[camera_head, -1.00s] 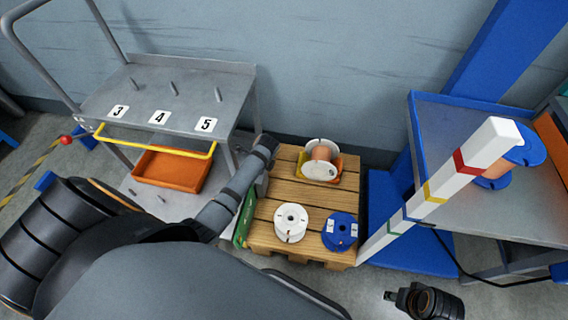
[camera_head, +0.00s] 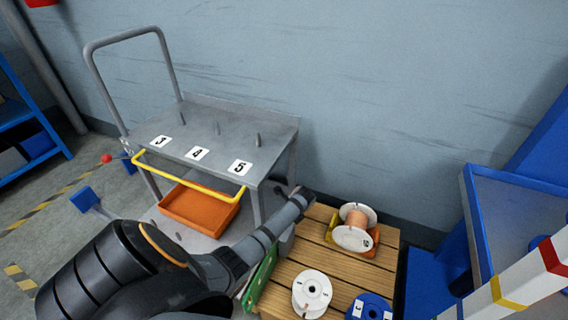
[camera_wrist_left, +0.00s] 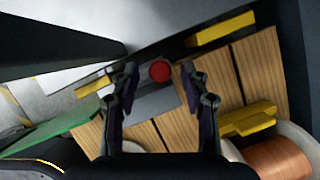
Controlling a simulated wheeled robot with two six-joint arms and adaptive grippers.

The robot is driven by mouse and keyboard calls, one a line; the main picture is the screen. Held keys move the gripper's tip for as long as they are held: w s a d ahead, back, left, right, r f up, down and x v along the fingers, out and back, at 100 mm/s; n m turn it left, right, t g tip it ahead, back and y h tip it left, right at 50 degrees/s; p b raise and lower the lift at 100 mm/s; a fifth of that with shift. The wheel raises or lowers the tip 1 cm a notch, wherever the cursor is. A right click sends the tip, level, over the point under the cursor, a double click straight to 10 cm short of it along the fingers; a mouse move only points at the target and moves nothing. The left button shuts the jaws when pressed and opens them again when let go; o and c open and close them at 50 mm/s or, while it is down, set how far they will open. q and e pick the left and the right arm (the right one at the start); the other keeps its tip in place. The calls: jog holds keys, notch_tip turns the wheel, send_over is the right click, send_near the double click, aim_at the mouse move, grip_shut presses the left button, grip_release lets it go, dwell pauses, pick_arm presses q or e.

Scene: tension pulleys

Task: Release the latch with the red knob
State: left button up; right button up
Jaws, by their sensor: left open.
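A red knob (camera_head: 107,158) shows at the left end of the grey trolley, beside its yellow bar (camera_head: 190,177). In the left wrist view a round red knob (camera_wrist_left: 160,71) sits close to a grey plate, between and beyond my fingertips. I cannot tell if both are the same knob. My left gripper (camera_wrist_left: 158,78) is open with nothing between its fingers. In the head view my left gripper (camera_head: 302,196) is near the trolley's right end, above the pallet edge, its fingers too small to read. The latch itself is not clearly visible. My right gripper is out of view.
A wooden pallet (camera_head: 305,253) holds a copper spool (camera_head: 356,226), a white spool (camera_head: 311,292) and a blue spool (camera_head: 369,307). An orange bin (camera_head: 199,208) is on the trolley's lower shelf.

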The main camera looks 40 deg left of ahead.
pick_arm(q)
jog(key=shift+f, duration=0.1)
grip_shut()
dwell(0.3)
